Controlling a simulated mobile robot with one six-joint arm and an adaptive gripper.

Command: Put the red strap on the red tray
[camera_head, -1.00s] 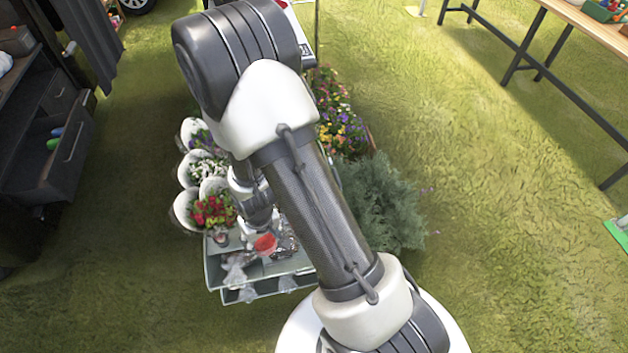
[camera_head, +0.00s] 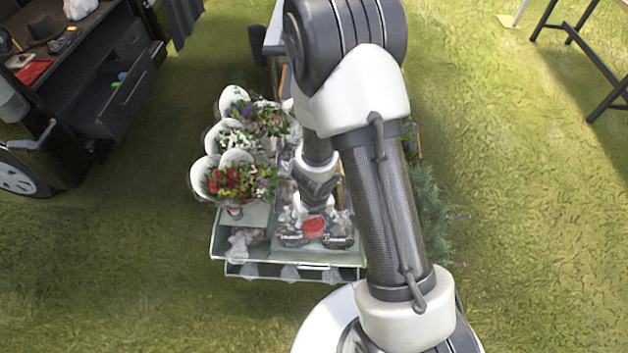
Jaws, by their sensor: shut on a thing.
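The red strap (camera_head: 314,226) is a small, rounded red shape at the front end of the flower cart, just under my gripper (camera_head: 314,207). My gripper points down and is shut on it; the fingers are small and partly hidden, so the exact hold is unclear. A flat red thing (camera_head: 33,72), which looks like the red tray, lies on the dark workbench at the far left, well away from my gripper.
The cart (camera_head: 258,215) holds brown-filled bags around my gripper. White-wrapped bouquets (camera_head: 236,180) stand close to its left. Green foliage (camera_head: 428,205) is partly behind my arm. The workbench has an open drawer (camera_head: 128,95). Grass lies clear between cart and workbench.

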